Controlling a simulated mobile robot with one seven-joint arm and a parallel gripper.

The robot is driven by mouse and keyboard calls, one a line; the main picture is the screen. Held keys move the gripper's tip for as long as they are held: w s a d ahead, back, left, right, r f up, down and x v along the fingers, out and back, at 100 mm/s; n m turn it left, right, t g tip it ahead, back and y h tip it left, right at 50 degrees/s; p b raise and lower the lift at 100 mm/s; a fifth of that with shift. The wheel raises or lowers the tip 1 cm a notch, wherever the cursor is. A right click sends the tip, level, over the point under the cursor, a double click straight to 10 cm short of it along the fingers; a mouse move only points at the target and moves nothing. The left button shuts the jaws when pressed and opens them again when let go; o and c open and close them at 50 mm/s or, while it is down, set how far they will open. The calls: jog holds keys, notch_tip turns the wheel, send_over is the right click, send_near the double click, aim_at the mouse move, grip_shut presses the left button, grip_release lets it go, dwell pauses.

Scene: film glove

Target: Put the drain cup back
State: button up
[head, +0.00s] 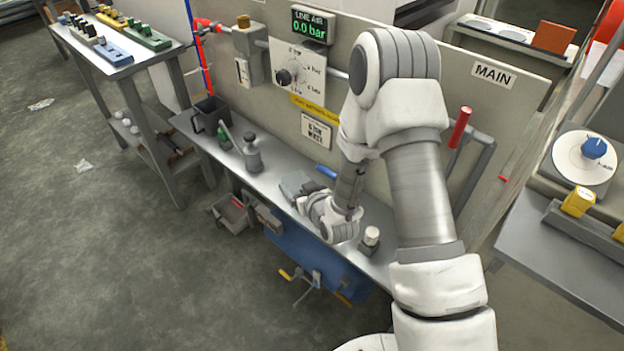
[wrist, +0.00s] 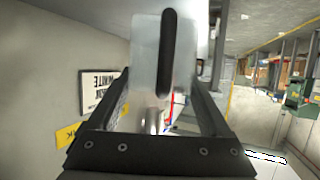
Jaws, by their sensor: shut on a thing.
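My gripper (head: 308,190) is low over the narrow metal bench, its hand pointing left. In the wrist view the piece fills the space between the two dark fingers of my gripper (wrist: 165,95). In the head view the grey piece (head: 293,184) shows just left of the hand, partly covered. I cannot tell whether it touches the bench.
The bench (head: 205,145) holds a dark open container (head: 211,113), a green item (head: 224,137), a grey bottle (head: 252,155) and a small white-topped cylinder (head: 371,238). A panel with a selector knob (head: 284,77) and a display (head: 310,24) reading 0.0 bar stands behind.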

jog(key=shift+w+d, duration=0.45)
jog(key=shift+w, duration=0.1)
jog(key=w+d, duration=0.3)
jog(key=shift+d+b, duration=0.1)
jog(key=shift+b, duration=0.25)
jog(key=shift+s+f+b, duration=0.15)
jog(key=shift+f+b, duration=0.2)
jog(key=shift+f, duration=0.4)
jog(key=shift+f, duration=0.2)
jog(key=o, duration=1.4)
jog(key=shift+c, duration=0.2)
jog(key=shift+r, duration=0.1)
